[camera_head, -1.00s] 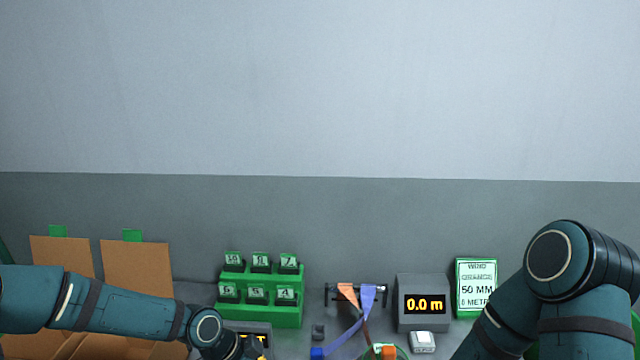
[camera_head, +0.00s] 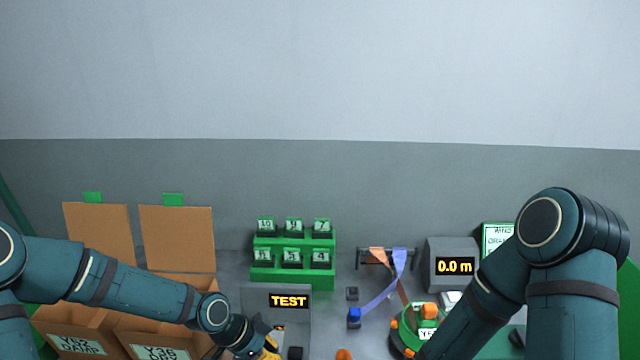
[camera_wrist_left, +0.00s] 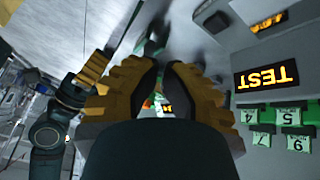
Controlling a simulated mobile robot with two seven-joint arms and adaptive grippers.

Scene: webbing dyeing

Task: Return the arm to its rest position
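My left arm (camera_head: 130,287) comes in from the left in the head view, bent down to the bench. My left gripper (camera_head: 265,350) is at the bottom edge beside the TEST unit (camera_head: 289,301), partly cut off. In the left wrist view its yellow fingers (camera_wrist_left: 160,82) stand apart with a gap between them, and nothing is clearly held. The TEST display also shows in the left wrist view (camera_wrist_left: 266,77). My right arm (camera_head: 570,270) stands at the right and runs down out of the frame; its gripper is out of view.
Two open cardboard boxes (camera_head: 78,322) stand under the left arm. A green rack (camera_head: 291,272) holds numbered tags. Orange and blue webbing (camera_head: 382,287) lies near the 0.0 m meter (camera_head: 454,266). A green sign (camera_head: 497,238) is partly behind the right arm.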

